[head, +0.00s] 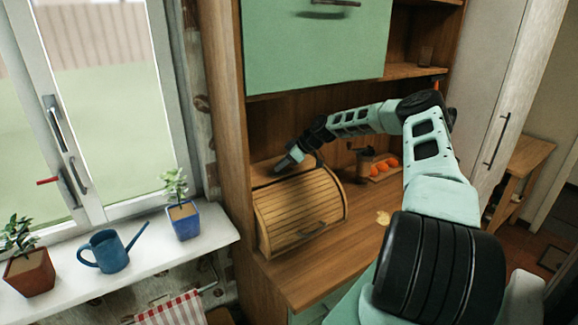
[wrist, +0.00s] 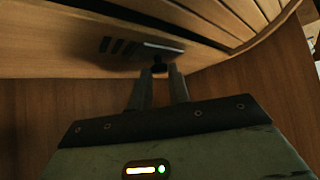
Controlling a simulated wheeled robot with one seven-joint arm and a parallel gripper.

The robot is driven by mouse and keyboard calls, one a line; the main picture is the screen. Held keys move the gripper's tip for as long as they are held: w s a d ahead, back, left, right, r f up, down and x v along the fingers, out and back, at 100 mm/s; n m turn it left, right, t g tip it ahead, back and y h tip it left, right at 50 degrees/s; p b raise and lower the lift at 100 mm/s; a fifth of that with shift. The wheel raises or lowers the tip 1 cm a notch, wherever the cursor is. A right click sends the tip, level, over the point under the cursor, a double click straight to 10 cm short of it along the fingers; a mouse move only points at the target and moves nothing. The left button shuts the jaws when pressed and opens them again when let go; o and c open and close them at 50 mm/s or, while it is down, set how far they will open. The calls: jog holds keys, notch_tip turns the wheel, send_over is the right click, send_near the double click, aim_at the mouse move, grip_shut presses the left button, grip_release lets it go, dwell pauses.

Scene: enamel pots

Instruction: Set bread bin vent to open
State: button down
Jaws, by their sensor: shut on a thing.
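The wooden bread bin (head: 290,212) with a slatted roll front stands on the cabinet's counter, its front closed in the head view. My gripper (head: 283,165) is at the bin's upper back left part, and the vent is too small to make out there. My gripper (wrist: 159,76) is shut on a small dark knob (wrist: 160,67) at the plate's lower edge. The fingers partly hide the knob.
Green cabinet door (head: 315,45) hangs above the bin. A grinder-like object (head: 364,158) and orange fruit (head: 384,165) stand behind my arm to the right. The window sill (head: 150,262) at left holds potted plants and a blue watering can (head: 110,251). Counter in front is mostly clear.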

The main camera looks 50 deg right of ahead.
jog(key=shift+a, duration=0.1)
jog(key=c, duration=1.3)
grip_release()
jog(key=b+v, duration=0.6)
jog(key=v, duration=1.1)
jog(key=shift+s+r, duration=0.15)
jog(key=shift+r, duration=0.05)
